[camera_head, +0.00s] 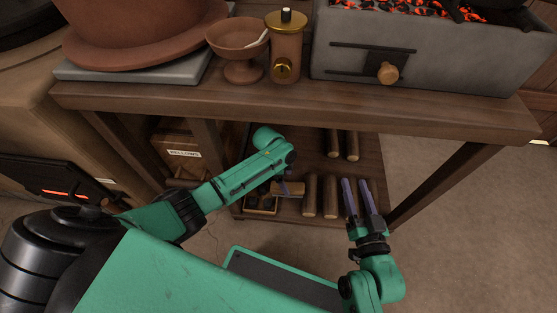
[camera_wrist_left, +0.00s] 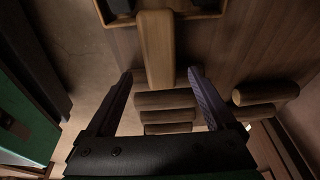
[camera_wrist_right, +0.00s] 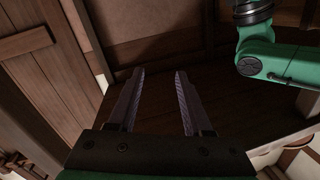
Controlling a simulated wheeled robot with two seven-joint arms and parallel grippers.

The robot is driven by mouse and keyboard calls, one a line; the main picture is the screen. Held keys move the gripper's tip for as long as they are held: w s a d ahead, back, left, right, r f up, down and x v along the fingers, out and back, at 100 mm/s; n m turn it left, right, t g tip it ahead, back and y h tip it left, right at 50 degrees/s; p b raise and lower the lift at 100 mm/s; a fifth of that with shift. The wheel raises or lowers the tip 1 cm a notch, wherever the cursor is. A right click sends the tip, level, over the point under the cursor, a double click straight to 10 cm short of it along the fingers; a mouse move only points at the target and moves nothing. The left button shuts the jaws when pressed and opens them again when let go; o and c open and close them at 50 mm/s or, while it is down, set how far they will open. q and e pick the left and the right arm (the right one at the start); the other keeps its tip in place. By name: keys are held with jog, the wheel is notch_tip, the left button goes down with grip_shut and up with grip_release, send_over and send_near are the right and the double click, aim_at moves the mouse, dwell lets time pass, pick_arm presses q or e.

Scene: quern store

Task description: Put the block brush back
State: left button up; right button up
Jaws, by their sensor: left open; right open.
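A pale wooden block (camera_wrist_left: 157,45), which looks like the block brush, lies on the lower shelf under the table. It also shows in the head view (camera_head: 291,188), partly hidden by my left arm. Its bristles cannot be made out. My left gripper (camera_wrist_left: 160,74) is open, with the near end of the block between or just beyond its fingertips; I cannot tell whether they touch. In the head view its fingers are mostly hidden behind the arm. My right gripper (camera_head: 357,184) is open and empty in front of the shelf's right part; its fingers also show in the right wrist view (camera_wrist_right: 160,72).
A small compartmented tray (camera_head: 262,211) stands left of the block. Several wooden rolls (camera_head: 310,196) lie on the shelf (camera_head: 308,160). The tabletop (camera_head: 300,108) overhangs it, bearing a bowl (camera_head: 240,38), a brass-topped jar (camera_head: 286,52) and a stove (camera_head: 440,55). Floor at right is clear.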

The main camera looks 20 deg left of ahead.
pick_arm(q)
jog(key=shift+p+v, duration=0.55)
jog(key=shift+v, duration=0.5)
pick_arm(e)
jog(key=s+f+g, duration=0.4)
jog(key=s+f, duration=0.4)
jog(key=f, duration=0.2)
pick_arm(q)
jog(key=w+p+v, duration=0.1)
jog(key=p+v, duration=0.4)
jog(key=v, duration=0.4)
jog(key=s+d+f+n+t+h, duration=0.3)
jog(key=s+d+f+n+t, duration=0.15)
jog(key=s+d, duration=0.4)
jog(key=s+d+r+n+t+h, duration=0.1)
jog(key=s+r+n+t, duration=0.5)
jog(key=r+n, duration=0.2)
jog(key=shift+n, duration=0.45)
pick_arm(e)
jog(key=shift+g+h, duration=0.3)
jog(key=shift+g, duration=0.2)
jog(key=r, duration=0.6)
jog(key=shift+a, duration=0.2)
